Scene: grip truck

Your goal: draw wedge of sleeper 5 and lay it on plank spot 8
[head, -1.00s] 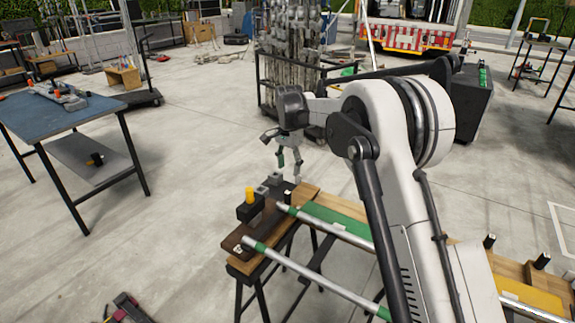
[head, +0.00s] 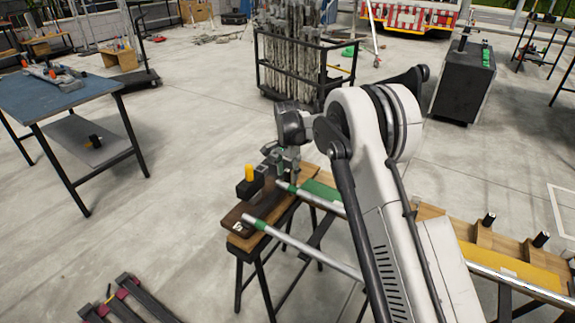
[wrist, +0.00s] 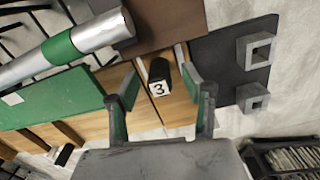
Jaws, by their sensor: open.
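My gripper (head: 283,165) is open and low over the far end of the trestle-borne planks. In the wrist view its two fingers (wrist: 160,76) stand apart on either side of a small black piece (wrist: 160,75) with a white tag reading 3. The black piece sits on pale wood (wrist: 175,110); I cannot tell whether the fingers touch it. No 5 or 8 can be read. Black upright pieces (head: 489,219) stand on wooden blocks at the right; their numbers are unreadable.
A black block with a yellow cylinder (head: 249,173) stands close left of my gripper. A silver pipe with green bands (head: 310,254) and a green panel (wrist: 45,100) lie nearby. A dark plate with two square grey sockets (wrist: 255,47) is beside the wood. A blue table (head: 50,95) stands left.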

